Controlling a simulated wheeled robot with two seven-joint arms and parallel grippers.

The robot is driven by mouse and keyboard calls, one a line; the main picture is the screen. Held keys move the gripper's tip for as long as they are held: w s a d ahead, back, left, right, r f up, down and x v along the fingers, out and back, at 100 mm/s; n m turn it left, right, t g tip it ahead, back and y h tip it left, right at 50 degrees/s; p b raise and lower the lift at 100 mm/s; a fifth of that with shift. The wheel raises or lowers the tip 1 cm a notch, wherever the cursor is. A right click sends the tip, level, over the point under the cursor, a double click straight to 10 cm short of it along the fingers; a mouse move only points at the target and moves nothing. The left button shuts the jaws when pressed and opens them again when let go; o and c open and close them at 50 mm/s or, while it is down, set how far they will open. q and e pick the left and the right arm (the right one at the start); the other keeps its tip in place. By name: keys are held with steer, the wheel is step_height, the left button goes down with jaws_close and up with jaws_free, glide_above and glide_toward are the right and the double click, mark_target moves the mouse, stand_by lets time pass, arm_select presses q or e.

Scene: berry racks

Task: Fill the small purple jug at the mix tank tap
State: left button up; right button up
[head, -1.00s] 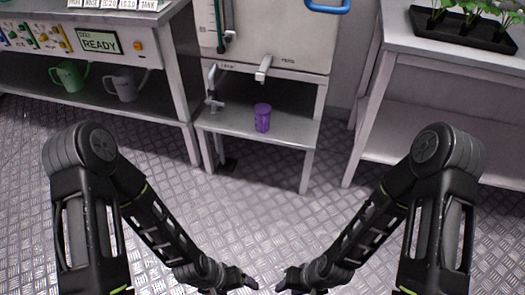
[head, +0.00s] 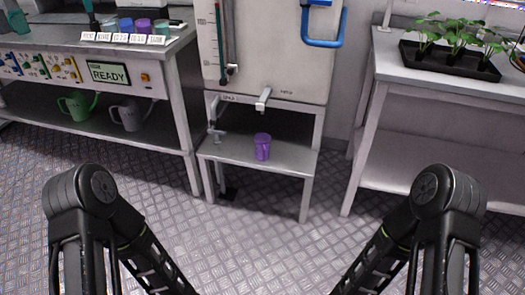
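The small purple jug (head: 262,147) stands upright on the low metal shelf (head: 235,147) under the mix tank (head: 275,50). A grey tap spout (head: 263,98) comes out of the tank's lower front, above the jug and apart from it. I cannot see any stream from it. A second tap-like fitting (head: 215,130) is at the left of the shelf. My two arms reach in from the bottom corners, and both grippers are below the picture's lower edge.
A bench on the left carries a panel reading READY (head: 108,72). A green jug (head: 77,105) and a grey jug (head: 128,115) stand on its lower shelf. A plant tray (head: 450,62) sits on the right bench. The floor before the tank is clear.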

arm_select(q)
jaws_close()
stand_by(0.5)
stand_by(0.8)
